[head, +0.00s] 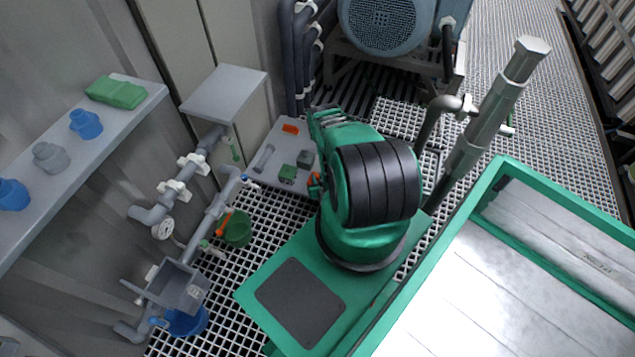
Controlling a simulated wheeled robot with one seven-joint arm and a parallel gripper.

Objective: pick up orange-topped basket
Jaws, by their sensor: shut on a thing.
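A small orange piece (315,180) shows at the left edge of my green and black arm, which hides most of it. It may be the top of the orange-topped basket, but I cannot tell. My gripper's jaws are hidden behind the arm. A flat orange block (290,129) lies at the back of a grey panel on the floor grating. Two small dark green boxes stand on the same panel, one nearer (287,173) and one farther (304,159). I see no orange top on either.
A shelf (55,165) at left holds blue and grey fittings and a green block (116,92). Grey pipes with a gauge (163,229) run along the wall. A green bucket (237,228) and a blue bucket (187,320) stand on the grating. A large blue-grey motor (385,22) stands behind.

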